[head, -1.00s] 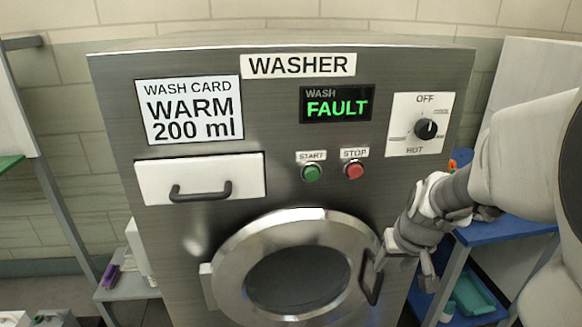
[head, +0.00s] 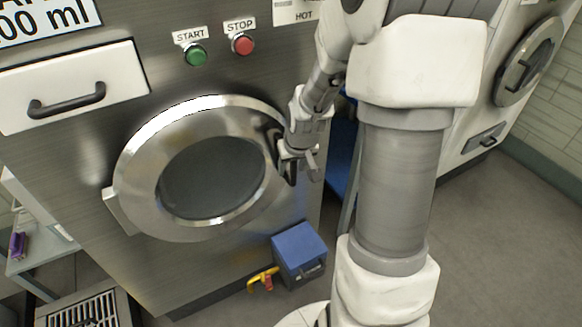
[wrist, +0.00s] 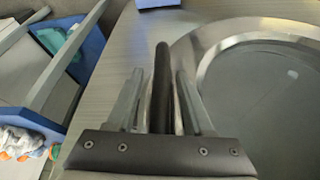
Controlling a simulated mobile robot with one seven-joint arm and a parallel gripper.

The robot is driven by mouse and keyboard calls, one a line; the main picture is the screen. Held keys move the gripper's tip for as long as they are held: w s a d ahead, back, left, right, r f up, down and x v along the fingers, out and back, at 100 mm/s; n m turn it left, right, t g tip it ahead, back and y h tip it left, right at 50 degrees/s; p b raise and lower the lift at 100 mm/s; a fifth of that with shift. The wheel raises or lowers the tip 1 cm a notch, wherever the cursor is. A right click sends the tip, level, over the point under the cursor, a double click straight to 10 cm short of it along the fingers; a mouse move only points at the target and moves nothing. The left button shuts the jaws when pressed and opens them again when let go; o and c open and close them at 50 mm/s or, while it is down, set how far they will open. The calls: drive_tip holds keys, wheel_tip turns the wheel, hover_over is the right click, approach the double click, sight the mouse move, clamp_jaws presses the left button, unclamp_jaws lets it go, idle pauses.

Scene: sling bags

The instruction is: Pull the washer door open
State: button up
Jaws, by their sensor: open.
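The washer door (head: 137,172) is a round steel ring with dark glass, hinged at its left and seated against the washer front (head: 215,268), apparently closed. Its dark handle (head: 291,172) is on the right rim. My gripper (head: 297,158) is at this handle, partly hiding it. In the wrist view, the black handle bar (wrist: 161,75) stands between the two open fingers of my gripper (wrist: 160,92), with a narrow gap visible on each side. The door ring (wrist: 216,52) lies to the right there.
The drawer (head: 75,85) with a dark pull, the green start button (head: 195,55) and red stop button (head: 242,43) are above the door. A blue box (head: 299,252) and a yellow-handled valve (head: 263,280) are low at the front. Another machine (head: 520,75) stands right. Floor there is clear.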

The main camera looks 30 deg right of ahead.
clamp_jaws()
idle(1.4)
